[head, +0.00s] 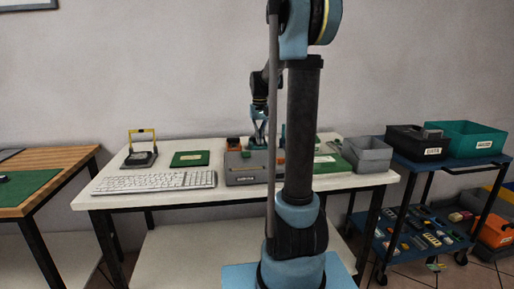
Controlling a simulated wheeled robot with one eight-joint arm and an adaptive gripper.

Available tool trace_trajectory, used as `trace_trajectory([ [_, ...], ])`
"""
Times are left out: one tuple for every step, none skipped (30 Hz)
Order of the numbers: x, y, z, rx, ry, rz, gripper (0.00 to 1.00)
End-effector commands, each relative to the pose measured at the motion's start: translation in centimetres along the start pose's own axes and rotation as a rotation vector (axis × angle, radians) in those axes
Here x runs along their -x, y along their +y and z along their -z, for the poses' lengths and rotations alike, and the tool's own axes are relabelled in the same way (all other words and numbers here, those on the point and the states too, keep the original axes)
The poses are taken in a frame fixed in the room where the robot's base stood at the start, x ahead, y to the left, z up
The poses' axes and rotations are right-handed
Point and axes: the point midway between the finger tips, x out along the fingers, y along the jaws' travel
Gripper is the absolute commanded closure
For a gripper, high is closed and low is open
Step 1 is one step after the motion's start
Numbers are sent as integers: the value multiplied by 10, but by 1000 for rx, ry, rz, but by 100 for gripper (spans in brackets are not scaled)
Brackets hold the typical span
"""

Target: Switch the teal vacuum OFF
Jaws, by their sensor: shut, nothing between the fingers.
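A grey box (244,170) with a small label on its front stands at the middle of the white table, partly hidden behind my arm. Small orange and dark parts (233,143) show on or behind its top. A small teal piece (283,131) shows beside my arm's dark link, mostly hidden; I cannot tell whether it is the teal vacuum. No whole vacuum and no clear switch can be made out. My gripper (259,141) points down just above or behind the box top, shut and empty; I cannot tell whether it touches anything.
A grey bin (368,155) stands at right. A blue cart (440,174) carries black and teal bins. A wooden desk (45,160) is at left.

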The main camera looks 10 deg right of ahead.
Motion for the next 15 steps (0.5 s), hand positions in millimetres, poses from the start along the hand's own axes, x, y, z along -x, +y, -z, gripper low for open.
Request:
trace_trajectory([
  [-1, 0, 0, 0, 1, 0, 100],
  [-1, 0, 0, 0, 1, 0, 100],
  [-1, 0, 0, 0, 1, 0, 100],
  [0, 0, 0, 0, 1, 0, 100],
  [1, 0, 0, 0, 1, 0, 100],
  [2, 0, 0, 0, 1, 0, 100],
  [4, 0, 0, 0, 1, 0, 100],
  [6, 0, 0, 0, 1, 0, 100],
  [9, 0, 0, 0, 1, 0, 100],
  [11, 0, 0, 0, 1, 0, 100],
  [13, 0, 0, 0, 1, 0, 100],
  [15, 0, 0, 0, 1, 0, 100],
  [17, 0, 0, 0, 1, 0, 100],
  [19, 0, 0, 0, 1, 0, 100],
  [22, 0, 0, 0, 1, 0, 100],
])
